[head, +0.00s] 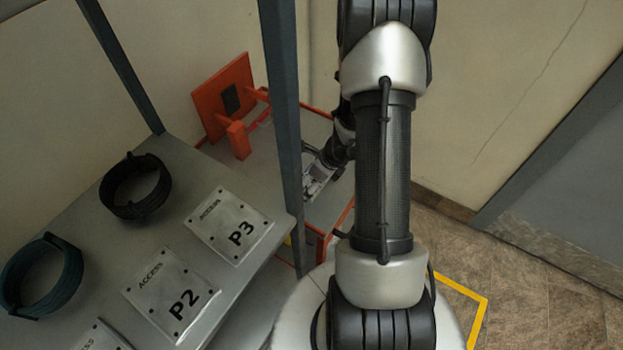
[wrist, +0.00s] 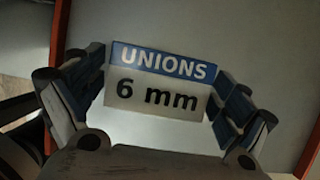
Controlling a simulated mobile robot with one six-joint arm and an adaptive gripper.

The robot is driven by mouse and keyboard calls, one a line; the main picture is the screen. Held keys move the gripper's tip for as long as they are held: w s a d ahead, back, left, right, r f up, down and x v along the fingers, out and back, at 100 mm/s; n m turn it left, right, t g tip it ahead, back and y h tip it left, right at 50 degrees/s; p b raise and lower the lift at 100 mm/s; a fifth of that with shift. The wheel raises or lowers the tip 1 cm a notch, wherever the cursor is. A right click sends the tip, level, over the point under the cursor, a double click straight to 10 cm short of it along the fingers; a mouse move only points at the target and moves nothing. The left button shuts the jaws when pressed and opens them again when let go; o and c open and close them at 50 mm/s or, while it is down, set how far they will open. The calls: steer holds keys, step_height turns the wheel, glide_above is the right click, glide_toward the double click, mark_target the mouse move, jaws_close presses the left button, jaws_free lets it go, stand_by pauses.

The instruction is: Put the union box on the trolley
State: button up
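The union box (wrist: 158,97) has a blue and white label reading "UNIONS 6 mm" and fills the middle of the wrist view. My gripper (wrist: 160,88) has a finger against each side of it and appears shut on it. In the head view, my gripper (head: 318,178) is low over the grey deck of the orange-edged trolley (head: 268,160), beyond the dark post. The box is hard to make out there. The deck (wrist: 255,40) lies behind the box in the wrist view; I cannot tell whether the box touches it.
An orange upright panel (head: 224,98) stands at the trolley's far side. A dark post (head: 284,110) rises between the trolley and a grey shelf (head: 195,175) with P2 (head: 178,298) and P3 (head: 238,234) plates and dark rings (head: 136,187). A wall is behind; floor is open at right.

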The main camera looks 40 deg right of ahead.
stand_by(0.4)
steer(key=shift+r+p, duration=0.3)
steer(key=shift+r, duration=0.05)
steer(key=p+v, duration=0.6)
steer(key=v, duration=0.5)
steer(key=shift+s+r, duration=0.25)
steer(key=shift+d, duration=0.1)
